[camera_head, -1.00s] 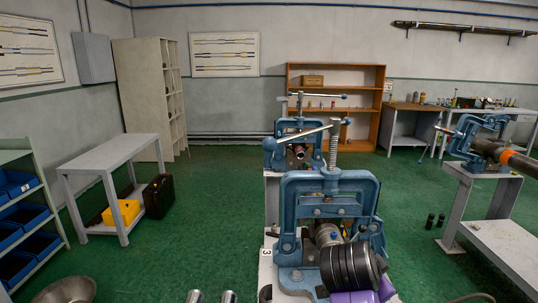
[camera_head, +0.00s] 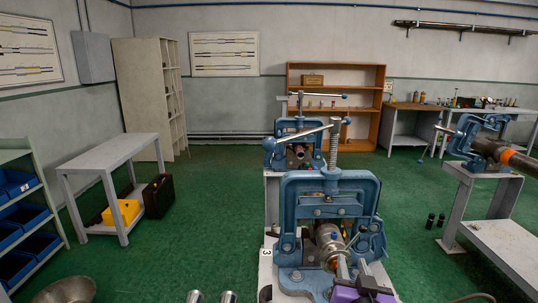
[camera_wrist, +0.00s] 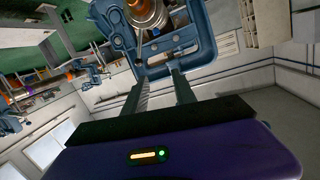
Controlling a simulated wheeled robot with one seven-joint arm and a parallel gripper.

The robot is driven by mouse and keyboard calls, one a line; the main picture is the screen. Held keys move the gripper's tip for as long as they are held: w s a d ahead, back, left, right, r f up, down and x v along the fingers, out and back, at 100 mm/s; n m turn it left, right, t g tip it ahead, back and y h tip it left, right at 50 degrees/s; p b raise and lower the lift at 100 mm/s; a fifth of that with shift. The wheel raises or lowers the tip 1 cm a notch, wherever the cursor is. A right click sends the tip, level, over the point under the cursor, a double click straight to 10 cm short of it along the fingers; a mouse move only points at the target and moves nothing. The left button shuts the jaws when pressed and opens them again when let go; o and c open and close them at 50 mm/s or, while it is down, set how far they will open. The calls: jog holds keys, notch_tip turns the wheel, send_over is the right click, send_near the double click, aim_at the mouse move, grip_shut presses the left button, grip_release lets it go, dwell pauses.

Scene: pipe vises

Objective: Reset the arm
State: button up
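My gripper (camera_head: 355,268) is low in front of the nearest blue pipe vise (camera_head: 290,210) in the head view, with its purple body at the bottom edge. Its two fingers point away toward the vise. In the wrist view, my gripper (camera_wrist: 158,80) shows two grey fingers spread apart with nothing held between them. The vise (camera_wrist: 203,35) lies beyond the fingertips. A metallic round pipe end (camera_head: 328,240) with an orange spot sits in the vise's lower opening. It also shows as a ringed metal piece in the wrist view (camera_wrist: 147,14). Most of my arm is out of view.
A second blue vise (camera_head: 275,152) stands behind. Two metal cylinders (camera_head: 194,297) stand at the bottom edge.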

jog(key=s+f+n, duration=0.1)
jog(key=s+f, duration=0.1)
jog(key=s, duration=1.3)
jog(key=s+d+f+n+y, duration=0.1)
jog(key=s+f, duration=0.2)
jog(key=s, duration=1.2)
jog(key=s+f+n+g+y, duration=0.1)
jog(key=s+f, duration=0.2)
jog(key=s, duration=1.2)
jog(key=shift+s+d+f, duration=0.25)
jog(key=shift+s+d, duration=0.05)
jog(key=shift+s, duration=0.1)
